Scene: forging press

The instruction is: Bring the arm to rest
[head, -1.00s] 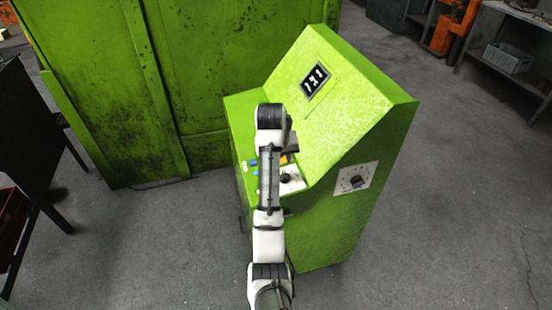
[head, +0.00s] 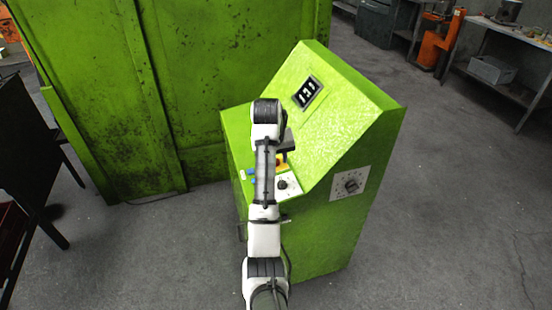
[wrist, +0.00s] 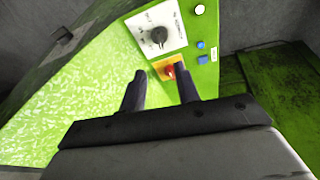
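My arm reaches up over the sloped front of a green control console (head: 335,235). My gripper (wrist: 160,88) shows its two dark fingers apart in the wrist view, with nothing held between them. In the head view the gripper is mostly hidden by my own arm links. Beyond the fingertips is a red button on a yellow plate (wrist: 159,62); I cannot tell the exact gap. The yellow plate shows partly beside my arm in the head view (head: 281,158). A black knob on a white dial plate (wrist: 158,36) is farther off.
Blue buttons (wrist: 203,59) sit beside the yellow plate. A display (head: 306,92) is on the console's slope and another dial (head: 352,183) on its side. A large green machine (head: 190,70) stands behind. The floor to the right is open, with a workbench (head: 510,45) beyond.

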